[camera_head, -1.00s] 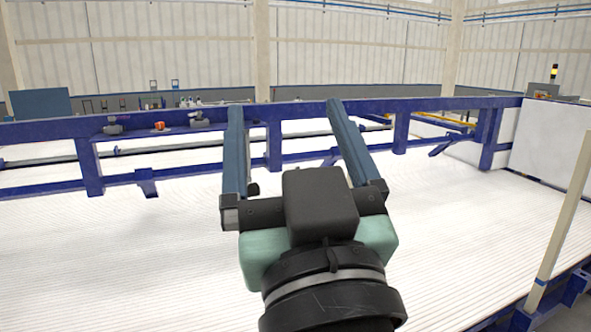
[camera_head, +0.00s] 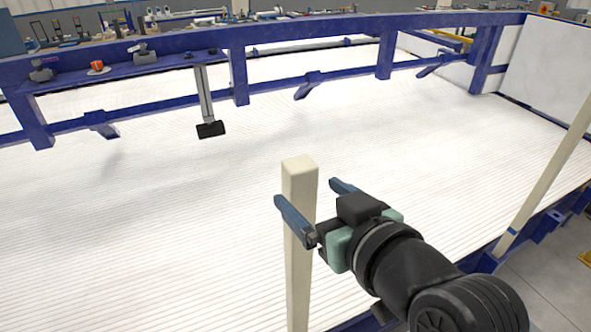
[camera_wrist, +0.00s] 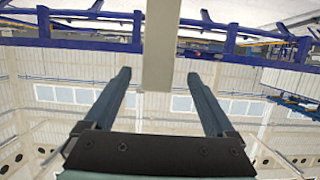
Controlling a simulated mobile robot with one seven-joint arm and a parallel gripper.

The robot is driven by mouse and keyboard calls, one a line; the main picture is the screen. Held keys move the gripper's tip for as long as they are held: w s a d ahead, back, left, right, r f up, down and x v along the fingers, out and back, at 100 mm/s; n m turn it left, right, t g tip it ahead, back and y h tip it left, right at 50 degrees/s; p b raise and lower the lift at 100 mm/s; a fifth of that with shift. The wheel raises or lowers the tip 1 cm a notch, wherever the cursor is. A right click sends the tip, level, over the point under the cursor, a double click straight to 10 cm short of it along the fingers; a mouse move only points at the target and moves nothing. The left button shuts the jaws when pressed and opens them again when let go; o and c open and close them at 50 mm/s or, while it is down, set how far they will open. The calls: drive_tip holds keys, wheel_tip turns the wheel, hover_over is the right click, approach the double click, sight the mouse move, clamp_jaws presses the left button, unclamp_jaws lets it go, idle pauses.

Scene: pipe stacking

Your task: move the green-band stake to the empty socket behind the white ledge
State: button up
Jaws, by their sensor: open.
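A cream upright stake (camera_head: 299,185) stands in front of me at the near side of the pipe bed. No green band shows on its visible part, and its foot is out of frame. My gripper (camera_head: 307,192) is open, with one finger crossing in front of the stake and the other to its right. In the wrist view the stake (camera_wrist: 160,40) runs between and past the fingertips of my gripper (camera_wrist: 159,76), with gaps on both sides. A second cream stake (camera_head: 548,182) with a blue band leans in view at the right. I cannot make out an empty socket or ledge.
White ribbed pipes (camera_head: 150,220) fill the bed. A blue frame rail (camera_head: 320,32) crosses the back, with a hanging black-footed bar (camera_head: 205,100) and small tools on it. A white panel (camera_head: 545,70) closes the far right. Grey floor (camera_head: 545,280) shows at lower right.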

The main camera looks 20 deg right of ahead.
drive_tip(key=p+x, duration=0.2)
drive_tip(key=x, duration=0.5)
drive_tip(key=shift+w+d, duration=0.1)
drive_tip(key=shift+w, duration=0.1)
drive_tip(key=shift+w+f, duration=0.3)
drive_tip(key=shift+w, duration=0.25)
clamp_jaws()
drive_tip(key=shift+r, duration=0.1)
wheel_tip(320, 180, up, 9)
drive_tip(key=p, duration=0.7)
